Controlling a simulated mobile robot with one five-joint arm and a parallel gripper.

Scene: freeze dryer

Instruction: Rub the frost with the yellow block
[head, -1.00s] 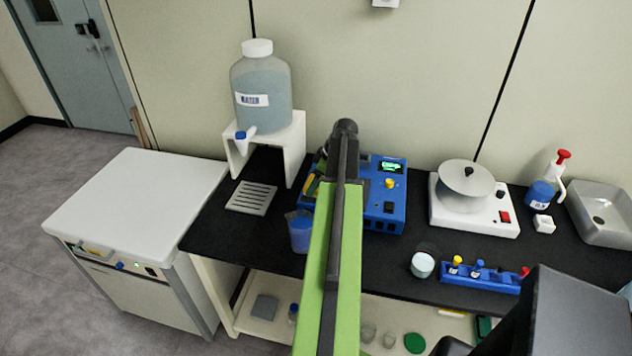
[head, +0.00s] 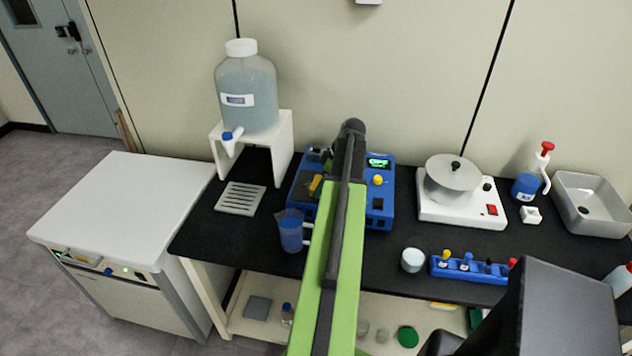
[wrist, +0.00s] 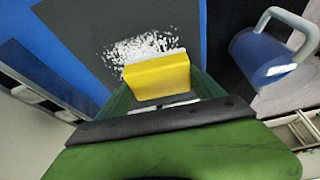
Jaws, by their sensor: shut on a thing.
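The yellow block (wrist: 158,76) is held in my gripper (wrist: 165,100), which is shut on it in the wrist view. Just beyond the block, white speckled frost (wrist: 143,46) lies on a dark grey panel (wrist: 85,30) with blue edges. The block's far edge overlaps the near side of the frost in the picture. I cannot tell whether it touches the panel. In the head view, my green arm reaches over the blue machine (head: 378,215) and hides much of it. A small yellow piece shows beside the arm there, but my gripper's fingers cannot be made out.
A blue jug (head: 291,232) stands close to the machine's left front; it also shows in the wrist view (wrist: 262,58). A white hotplate (head: 462,210), a blue vial rack (head: 470,268) and a white-topped cup (head: 412,260) stand to the right. A slotted plate (head: 240,198) lies left.

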